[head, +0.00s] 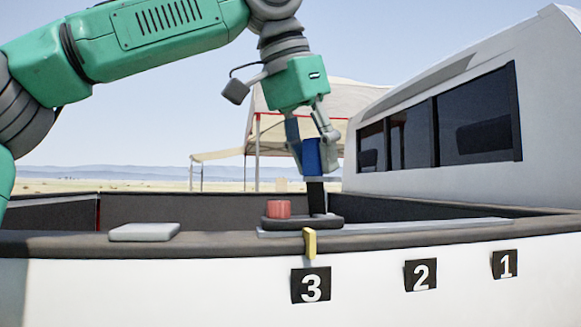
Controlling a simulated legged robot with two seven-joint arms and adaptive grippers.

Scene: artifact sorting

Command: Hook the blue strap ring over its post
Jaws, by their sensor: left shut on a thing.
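My left gripper (314,165) comes down from above over the truck bed and is shut on a blue piece (312,152), which looks like the strap ring. Its ring shape cannot be made out between the fingers. A dark upright piece (316,197) stands directly below the blue piece and reaches down to a dark tray (335,221). I cannot tell whether this is the post or part of the strap, nor whether the blue piece is around it. My right gripper is not in view.
A red cylinder (278,208) stands at the tray's left, close to the dark upright. A yellow tab (310,242) hangs over the truck's side rim above label 3 (311,286). A grey pad (145,231) lies at left. The white cab (450,185) rises at right.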

